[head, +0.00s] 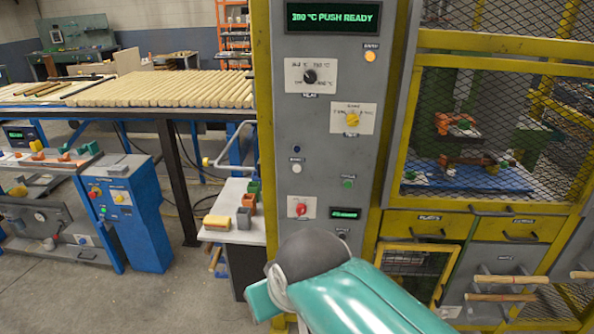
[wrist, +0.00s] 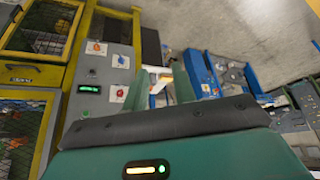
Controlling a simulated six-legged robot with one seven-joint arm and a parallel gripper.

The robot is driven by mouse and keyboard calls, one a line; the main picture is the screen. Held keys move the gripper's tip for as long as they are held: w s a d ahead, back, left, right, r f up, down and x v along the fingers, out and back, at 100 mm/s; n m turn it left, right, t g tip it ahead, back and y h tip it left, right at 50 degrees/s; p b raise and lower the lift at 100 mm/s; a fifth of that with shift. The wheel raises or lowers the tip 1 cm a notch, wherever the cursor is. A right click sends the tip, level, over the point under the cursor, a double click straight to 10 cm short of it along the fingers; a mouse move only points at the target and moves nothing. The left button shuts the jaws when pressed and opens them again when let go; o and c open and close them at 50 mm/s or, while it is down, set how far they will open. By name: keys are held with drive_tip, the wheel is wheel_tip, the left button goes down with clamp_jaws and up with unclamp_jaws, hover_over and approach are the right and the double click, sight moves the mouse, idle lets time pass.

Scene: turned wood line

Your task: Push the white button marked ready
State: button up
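The grey control panel (head: 325,130) stands upright in the middle of the head view. Its display (head: 333,17) reads PUSH READY in green letters. A small round white button (head: 297,168) sits on the left of the panel, below a dark blue round piece (head: 297,149). The tag under the white button is too small to read. My teal arm is low in front of the panel, and my fingertips do not show there. In the wrist view my gripper (wrist: 160,80) has its two green fingers apart with nothing between them. I cannot pick out the white button there.
The panel also bears a black knob (head: 310,76), a yellow knob (head: 352,119), a green button (head: 348,183) and a red knob (head: 301,210). A yellow-framed mesh cage (head: 490,130) stands to the right. A white side table (head: 236,232) with coloured blocks stands left of the panel.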

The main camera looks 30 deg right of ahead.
clamp_jaws()
idle(1.4)
